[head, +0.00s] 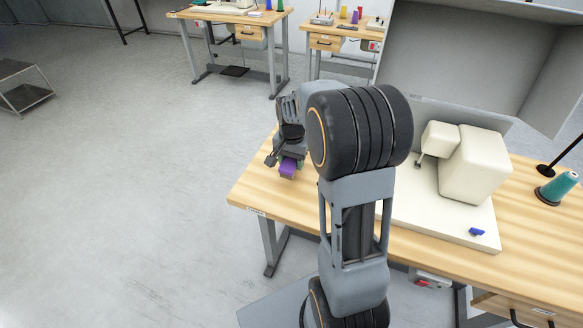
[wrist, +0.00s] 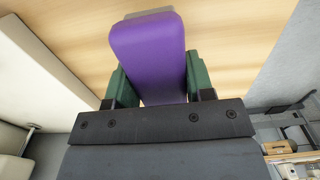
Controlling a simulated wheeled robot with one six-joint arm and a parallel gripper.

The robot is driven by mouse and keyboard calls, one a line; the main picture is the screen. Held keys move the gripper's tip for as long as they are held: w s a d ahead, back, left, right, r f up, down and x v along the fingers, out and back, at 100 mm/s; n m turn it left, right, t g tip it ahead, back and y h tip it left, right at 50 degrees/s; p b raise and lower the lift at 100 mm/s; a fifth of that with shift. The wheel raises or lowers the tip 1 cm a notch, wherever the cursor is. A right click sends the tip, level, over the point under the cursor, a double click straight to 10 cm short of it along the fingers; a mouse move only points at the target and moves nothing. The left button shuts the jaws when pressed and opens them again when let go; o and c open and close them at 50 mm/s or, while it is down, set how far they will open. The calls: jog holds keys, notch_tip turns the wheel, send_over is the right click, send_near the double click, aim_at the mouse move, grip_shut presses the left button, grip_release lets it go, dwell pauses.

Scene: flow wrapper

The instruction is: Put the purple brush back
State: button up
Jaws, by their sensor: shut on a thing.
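The purple brush (head: 288,168) is at my gripper, over the left end of the wooden table (head: 262,186) in the head view. In the wrist view the purple brush (wrist: 150,50) fills the space between the green fingers, with a pale strip along its far edge. My gripper (wrist: 154,82) is shut on it. In the head view my gripper (head: 282,158) is partly hidden by my arm. I cannot tell whether the brush touches the table top. No holder for the brush can be made out.
A white sewing machine (head: 475,168) stands on its pale base to the right of my arm. A small blue object (head: 476,232) lies on that base. A teal thread cone (head: 557,188) stands at the far right. Grey panels rise behind.

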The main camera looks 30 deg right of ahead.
jog(key=shift+w+f, duration=0.1)
jog(key=shift+f, duration=1.5)
jog(key=shift+f, duration=0.1)
jog(key=shift+f+b, duration=0.15)
jog(key=shift+b, duration=0.2)
jog(key=o, duration=1.1)
notch_tip(320, 180, up, 12)
jog(key=shift+r+p, duration=0.1)
jog(key=shift+p, duration=0.95)
jog(key=s+a+n+t, duration=0.1)
jog(key=s+a+n, duration=0.2)
jog(key=s, duration=0.2)
jog(key=s+a+n+t, duration=0.1)
jog(key=s+a+n, duration=0.2)
jog(key=s, duration=0.2)
jog(key=s+a+n+t, duration=0.1)
jog(key=s+a+n, duration=0.2)
jog(key=s, duration=0.2)
jog(key=shift+s+f+n, duration=0.25)
jog(key=shift+f+n, duration=0.05)
jog(key=shift+f, duration=0.05)
